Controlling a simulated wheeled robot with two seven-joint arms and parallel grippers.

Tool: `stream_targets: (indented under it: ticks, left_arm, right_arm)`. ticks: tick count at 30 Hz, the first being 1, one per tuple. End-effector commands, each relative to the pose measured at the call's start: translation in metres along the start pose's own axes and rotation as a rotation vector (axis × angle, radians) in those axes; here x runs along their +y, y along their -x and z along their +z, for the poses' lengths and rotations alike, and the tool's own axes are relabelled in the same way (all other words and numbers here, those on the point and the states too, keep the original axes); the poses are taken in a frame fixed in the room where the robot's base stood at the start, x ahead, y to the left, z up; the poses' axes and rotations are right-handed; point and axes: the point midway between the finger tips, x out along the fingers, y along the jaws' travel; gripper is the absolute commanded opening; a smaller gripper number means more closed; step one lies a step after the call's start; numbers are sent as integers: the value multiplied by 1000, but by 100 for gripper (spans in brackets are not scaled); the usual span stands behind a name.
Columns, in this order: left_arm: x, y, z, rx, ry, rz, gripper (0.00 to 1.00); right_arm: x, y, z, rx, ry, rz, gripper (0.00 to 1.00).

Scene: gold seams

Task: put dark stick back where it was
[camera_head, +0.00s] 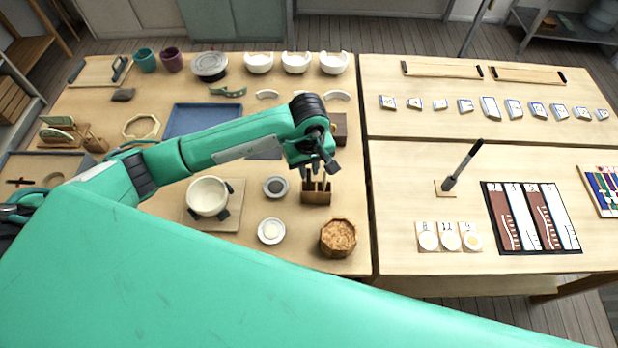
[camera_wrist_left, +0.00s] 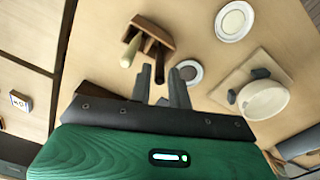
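A wooden holder (camera_head: 316,197) stands on the left table with a few upright sticks in it. In the left wrist view the holder (camera_wrist_left: 152,34) carries a pale stick (camera_wrist_left: 131,50) and a dark stick (camera_wrist_left: 159,66), whose end points up toward my left gripper. My left gripper (camera_head: 320,168) is above the holder with its fingers apart. In the wrist view the dark stick shows in the gap between the fingertips (camera_wrist_left: 160,76); I see no clear contact. The stick's lower end is hidden in the holder. My right gripper is out of view.
A pot (camera_head: 207,195) on a board and two small dishes (camera_head: 275,187) (camera_head: 271,231) are left of the holder. An octagonal container (camera_head: 338,237) is in front. On the right table a dark tool (camera_head: 462,166) stands on a small square. Bowls line the back.

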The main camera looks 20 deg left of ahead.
Motion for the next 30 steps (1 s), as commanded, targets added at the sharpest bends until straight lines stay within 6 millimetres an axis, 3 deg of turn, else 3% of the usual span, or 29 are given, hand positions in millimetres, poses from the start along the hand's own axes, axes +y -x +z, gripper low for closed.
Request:
stream_targets:
  ticks: [3, 12, 30]
  left_arm:
    - [1, 22, -1, 5, -2, 5, 19]
    - [0, 66, 0, 1, 0, 2, 19]
    - [0, 75, 0, -1, 0, -1, 19]
  right_arm:
    - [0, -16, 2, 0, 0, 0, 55]
    - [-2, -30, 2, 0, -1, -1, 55]
    - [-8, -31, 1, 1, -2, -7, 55]
